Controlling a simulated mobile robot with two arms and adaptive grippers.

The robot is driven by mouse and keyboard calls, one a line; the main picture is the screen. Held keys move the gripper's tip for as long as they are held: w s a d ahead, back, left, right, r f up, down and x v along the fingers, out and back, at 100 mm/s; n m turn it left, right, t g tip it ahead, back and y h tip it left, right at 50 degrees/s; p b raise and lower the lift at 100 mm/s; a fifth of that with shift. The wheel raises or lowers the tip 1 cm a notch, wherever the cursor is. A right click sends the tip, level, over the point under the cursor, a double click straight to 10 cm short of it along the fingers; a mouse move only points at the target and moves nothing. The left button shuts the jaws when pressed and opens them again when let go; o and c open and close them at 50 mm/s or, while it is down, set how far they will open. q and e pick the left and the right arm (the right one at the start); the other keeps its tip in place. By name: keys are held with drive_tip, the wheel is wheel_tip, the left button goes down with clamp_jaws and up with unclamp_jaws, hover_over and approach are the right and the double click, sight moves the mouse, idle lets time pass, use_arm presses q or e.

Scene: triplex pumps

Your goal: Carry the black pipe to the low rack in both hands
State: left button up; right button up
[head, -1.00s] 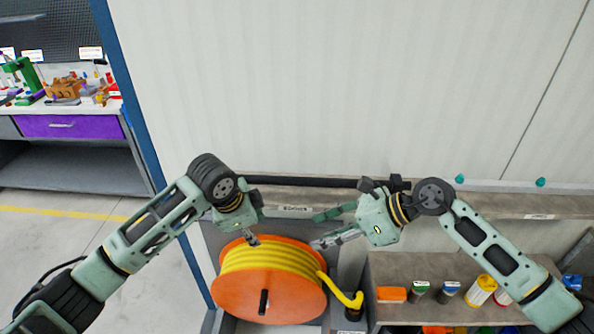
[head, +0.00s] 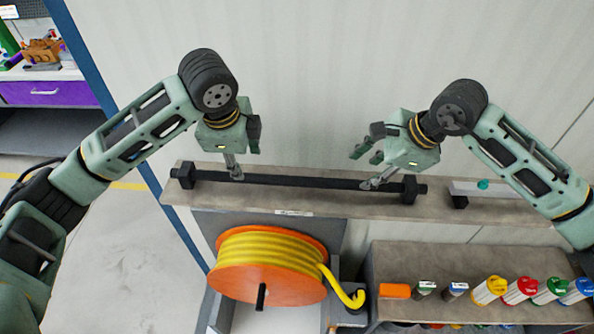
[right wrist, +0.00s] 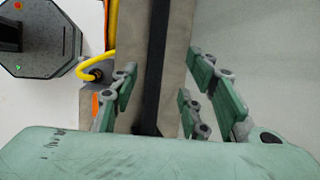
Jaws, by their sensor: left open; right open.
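The black pipe (head: 300,180) lies along a long grey-brown shelf (head: 490,207) against the wall, with a black block at each end. My left gripper (head: 240,165) is open over the pipe's left part, with a fingertip close to it. My right gripper (head: 368,168) is open at the pipe's right part. In the right wrist view, its spread fingers stand on either side of the pipe (right wrist: 157,60). I cannot tell whether any finger touches the pipe. I cannot tell which structure is the low rack.
Below the shelf, an orange reel (head: 310,285) carries yellow hose. To its right, a lower shelf (head: 430,257) holds an orange box (head: 395,291) and several coloured cans. A workbench with a purple drawer (head: 50,93) stands at far left. Floor at left is clear.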

sight(246, 176)
use_arm(q)
drive_tip(key=x, duration=0.5)
drive_tip(key=shift+s+f, duration=0.2)
drive_tip(key=shift+f, duration=0.3)
use_arm(e)
drive_tip(key=x, duration=0.6)
drive_tip(key=shift+s+a, duration=0.1)
drive_tip(key=shift+s, duration=0.15)
use_arm(q)
drive_tip(key=shift+w+f, duration=0.1)
drive_tip(key=shift+f, duration=0.55)
use_arm(e)
drive_tip(key=shift+a+f, duration=0.3)
drive_tip(key=shift+f, duration=0.3)
drive_tip(key=shift+w, duration=0.1)
use_arm(q)
drive_tip(key=shift+w+f, duration=0.1)
use_arm(e)
drive_tip(key=shift+f, duration=0.1)
use_arm(q)
clamp_jaws()
use_arm(e)
clamp_jaws()
